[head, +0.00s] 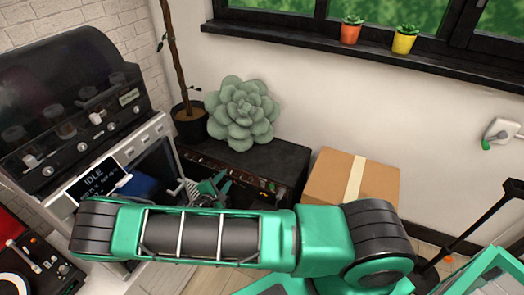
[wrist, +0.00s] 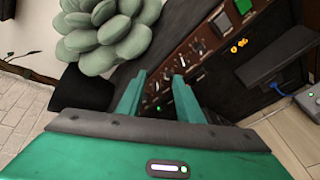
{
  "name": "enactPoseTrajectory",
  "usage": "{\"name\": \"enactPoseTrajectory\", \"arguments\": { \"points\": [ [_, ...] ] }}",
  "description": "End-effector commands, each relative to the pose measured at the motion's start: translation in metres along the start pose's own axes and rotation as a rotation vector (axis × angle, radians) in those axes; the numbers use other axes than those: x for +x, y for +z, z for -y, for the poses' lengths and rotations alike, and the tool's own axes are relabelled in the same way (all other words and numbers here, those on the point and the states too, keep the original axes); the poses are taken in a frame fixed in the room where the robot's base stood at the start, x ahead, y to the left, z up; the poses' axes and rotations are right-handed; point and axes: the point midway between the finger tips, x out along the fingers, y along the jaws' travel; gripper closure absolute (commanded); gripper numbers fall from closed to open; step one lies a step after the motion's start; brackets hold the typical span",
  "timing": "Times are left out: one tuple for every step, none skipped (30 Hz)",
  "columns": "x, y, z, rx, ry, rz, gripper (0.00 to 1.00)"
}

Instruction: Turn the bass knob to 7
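A black amplifier-like box (head: 262,162) stands against the wall in the head view, its front panel partly behind my arm. In the wrist view its brown control panel (wrist: 215,28) runs diagonally, with several small knobs and switches (wrist: 197,46). I cannot read the labels, so I cannot tell which knob is the bass knob or where it points. My gripper (wrist: 159,76) is open, its two green fingers apart in front of the panel's lower-left part. Small knobs show between the fingers, and I see nothing held. In the head view my gripper (head: 214,184) is small, near the panel.
A succulent (head: 242,112) sits on the box, with a potted trunk (head: 188,122) beside it. A cardboard box (head: 352,181) stands to the right. A machine with a screen reading IDLE (head: 92,180) is at left. In the wrist view a blue cable (wrist: 292,96) runs at right.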

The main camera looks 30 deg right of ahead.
Motion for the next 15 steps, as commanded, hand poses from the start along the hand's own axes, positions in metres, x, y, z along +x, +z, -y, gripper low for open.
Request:
{"name": "enactPoseTrajectory", "arguments": {
  "points": [
    [0.002, 0.007, -0.004, 0.025, -0.022, 0.015, 0.67],
    [0.003, 0.011, -0.006, 0.038, -0.035, 0.025, 0.67],
    [0.004, 0.016, -0.008, 0.055, -0.051, 0.038, 0.67],
    [0.004, 0.019, -0.01, 0.068, -0.064, 0.046, 0.67],
    [0.005, 0.024, -0.011, 0.08, -0.077, 0.055, 0.67],
    [0.006, 0.029, -0.013, 0.097, -0.094, 0.067, 0.67],
    [0.007, 0.033, -0.015, 0.109, -0.107, 0.076, 0.67],
    [0.007, 0.037, -0.016, 0.122, -0.119, 0.086, 0.67],
    [0.008, 0.042, -0.018, 0.139, -0.135, 0.097, 0.67],
    [0.009, 0.046, -0.02, 0.151, -0.146, 0.106, 0.67],
    [0.009, 0.05, -0.022, 0.163, -0.159, 0.115, 0.67],
    [0.01, 0.055, -0.024, 0.179, -0.175, 0.127, 0.67],
    [0.011, 0.059, -0.025, 0.192, -0.187, 0.135, 0.67],
    [0.011, 0.063, -0.026, 0.203, -0.199, 0.143, 0.67],
    [0.011, 0.069, -0.028, 0.22, -0.216, 0.156, 0.67]
  ]
}}
